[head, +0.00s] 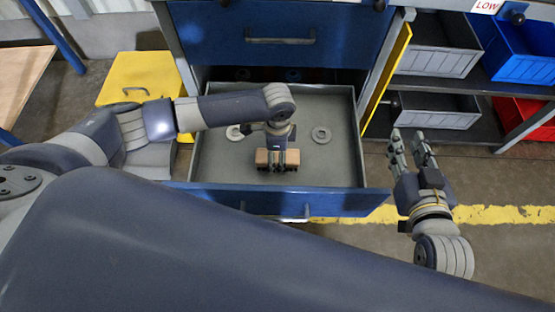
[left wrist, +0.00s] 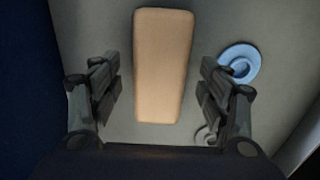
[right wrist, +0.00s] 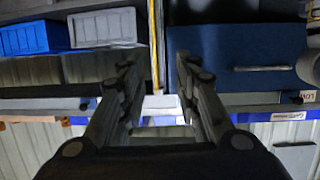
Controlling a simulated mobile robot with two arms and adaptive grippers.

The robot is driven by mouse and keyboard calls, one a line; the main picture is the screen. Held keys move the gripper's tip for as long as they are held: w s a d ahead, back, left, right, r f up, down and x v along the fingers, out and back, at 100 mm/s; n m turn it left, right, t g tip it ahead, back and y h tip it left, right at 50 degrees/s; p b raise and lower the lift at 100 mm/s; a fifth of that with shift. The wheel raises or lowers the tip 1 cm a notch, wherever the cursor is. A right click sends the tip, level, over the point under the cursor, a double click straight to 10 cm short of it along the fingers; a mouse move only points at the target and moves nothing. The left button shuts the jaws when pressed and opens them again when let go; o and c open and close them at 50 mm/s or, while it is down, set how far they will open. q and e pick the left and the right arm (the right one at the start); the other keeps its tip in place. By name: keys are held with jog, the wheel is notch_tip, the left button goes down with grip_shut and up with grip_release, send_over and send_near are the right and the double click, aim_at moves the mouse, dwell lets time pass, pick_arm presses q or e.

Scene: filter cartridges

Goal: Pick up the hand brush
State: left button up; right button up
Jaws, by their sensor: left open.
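The hand brush shows as a tan, wood-coloured block (head: 262,157) lying in the open drawer; its bristles cannot be made out. My left gripper (head: 278,166) is over it in the drawer, pointing down. In the left wrist view, the block (left wrist: 162,65) lies lengthwise between the two spread fingers, with a gap on each side. My left gripper is open and holds nothing. My right gripper (head: 409,139) is open and empty, outside the drawer to the right.
The grey drawer (head: 340,170) has a blue front close around my left arm. Pale round rings (head: 321,135) lie farther back in it. A yellow cabinet (head: 140,75) stands left. Shelves with grey (head: 437,45) and blue bins (head: 520,55) stand right.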

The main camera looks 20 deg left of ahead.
pick_arm(q)
notch_tip(320, 180, down, 3)
jog(key=shift+r+b, duration=0.2)
jog(key=shift+b, duration=0.25)
pick_arm(e)
notch_tip(320, 180, up, 6)
jog(key=w+a+t+y, duration=0.1)
jog(key=t, duration=0.2)
jog(key=shift+w+f, duration=0.15)
jog(key=shift+w, duration=0.1)
jog(key=shift+a, duration=0.1)
pick_arm(q)
jog(key=c, duration=1.2)
